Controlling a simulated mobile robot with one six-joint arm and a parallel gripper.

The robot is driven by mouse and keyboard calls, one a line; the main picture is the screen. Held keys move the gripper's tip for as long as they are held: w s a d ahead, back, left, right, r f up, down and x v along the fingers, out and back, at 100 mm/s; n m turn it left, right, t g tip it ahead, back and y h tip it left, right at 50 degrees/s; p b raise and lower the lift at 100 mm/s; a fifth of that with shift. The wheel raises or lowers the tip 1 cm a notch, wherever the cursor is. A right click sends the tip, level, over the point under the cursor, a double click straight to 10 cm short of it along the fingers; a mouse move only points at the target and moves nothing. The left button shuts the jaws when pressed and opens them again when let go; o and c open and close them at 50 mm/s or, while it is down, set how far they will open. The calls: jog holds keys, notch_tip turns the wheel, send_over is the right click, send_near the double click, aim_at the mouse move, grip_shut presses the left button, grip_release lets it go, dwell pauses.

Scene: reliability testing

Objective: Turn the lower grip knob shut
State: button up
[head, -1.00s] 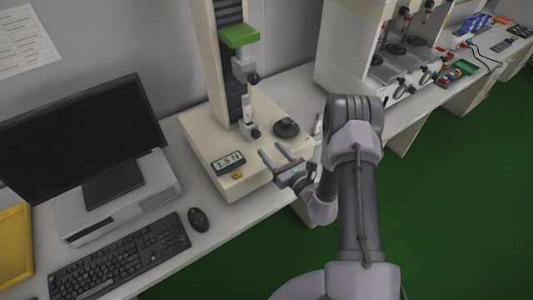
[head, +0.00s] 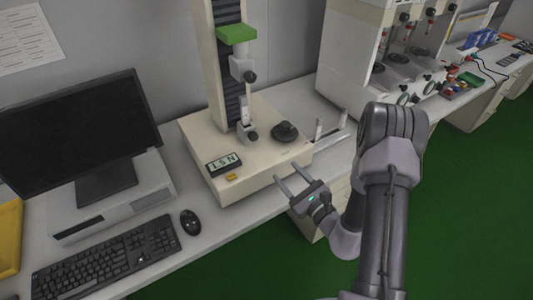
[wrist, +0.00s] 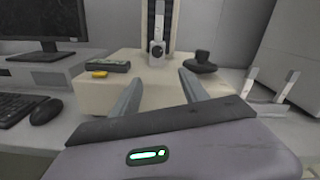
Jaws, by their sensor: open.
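The lower grip (head: 244,127) stands on the cream base of the test machine (head: 207,147), with a dark round knob (head: 251,137) on its side. In the wrist view, the lower grip's knob (wrist: 157,50) faces me, beyond and roughly between my fingers. The upper grip (head: 241,68), with its own black knob (head: 250,77), hangs above under a green block. A pale strip stands up from the lower grip. My gripper (head: 287,172) is open and empty, in front of the base's front right edge, apart from the knob. Its fingers (wrist: 160,76) point towards the machine.
A black round knob (head: 285,131) sits on the base right of the lower grip. A display (head: 223,164) and yellow button (head: 231,177) are at its front. A tray with upright strips (head: 322,133) stands to the right. Monitor, keyboard (head: 105,262) and mouse (head: 190,221) are left.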

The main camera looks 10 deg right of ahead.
send_near(255, 138)
jog(key=b+x, duration=0.1)
jog(key=x, duration=0.6)
jog(key=shift+w+a+b, duration=0.15)
jog(key=shift+w+b, duration=0.15)
jog(key=shift+b, duration=0.05)
jog(key=shift+c, duration=0.2)
grip_shut()
